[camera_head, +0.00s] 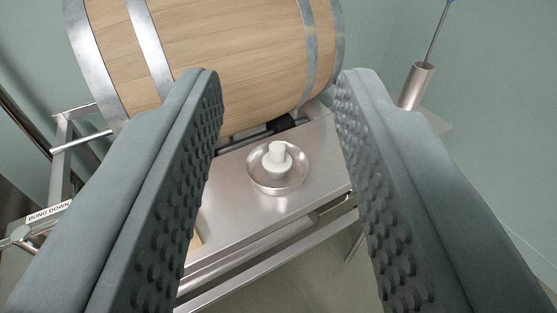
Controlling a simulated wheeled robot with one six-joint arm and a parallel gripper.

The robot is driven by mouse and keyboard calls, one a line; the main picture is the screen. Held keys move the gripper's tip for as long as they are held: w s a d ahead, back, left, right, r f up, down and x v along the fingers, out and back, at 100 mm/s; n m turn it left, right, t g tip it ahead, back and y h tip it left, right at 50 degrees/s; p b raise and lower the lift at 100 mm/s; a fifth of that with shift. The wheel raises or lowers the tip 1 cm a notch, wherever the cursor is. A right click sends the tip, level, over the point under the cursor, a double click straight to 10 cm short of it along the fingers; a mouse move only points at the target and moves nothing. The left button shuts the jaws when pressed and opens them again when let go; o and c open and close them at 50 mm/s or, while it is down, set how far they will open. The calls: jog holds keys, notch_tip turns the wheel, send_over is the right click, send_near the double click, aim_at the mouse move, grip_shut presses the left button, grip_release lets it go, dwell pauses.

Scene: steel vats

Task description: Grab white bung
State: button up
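The white bung (277,157) stands upright in a shallow round steel dish (277,189). The dish sits on a steel shelf (235,217) in front of the barrel. My gripper (279,85) is open and empty, with its two grey studded fingers wide apart. In the picture the bung and dish show between the fingers, farther off and below the fingertips. Nothing touches the bung except the dish it stands in.
A wooden barrel (215,50) with metal hoops lies on a rack just behind the dish. A steel tube (416,86) holding a thin rod stands at right. A label reading "BUNG DOWN" (49,212) is at left. The shelf around the dish is mostly clear.

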jog(key=shift+o, duration=0.3)
jog(key=o, duration=0.4)
jog(key=shift+o, duration=0.6)
jog(key=shift+w, duration=0.35)
jog(key=m+g, duration=1.2)
jog(key=g, duration=0.5)
send_over(277, 146)
notch_tip(277, 146, down, 10)
jog(key=f, duration=1.1)
jog(key=shift+w+d+f, duration=0.15)
jog(key=shift+w+f, duration=0.1)
jog(key=shift+f, duration=0.15)
jog(key=f, duration=0.4)
jog(key=shift+s+a+f, duration=0.1)
jog(key=shift+s+a, duration=0.1)
jog(key=shift+s, duration=0.1)
jog(key=shift+f, duration=0.5)
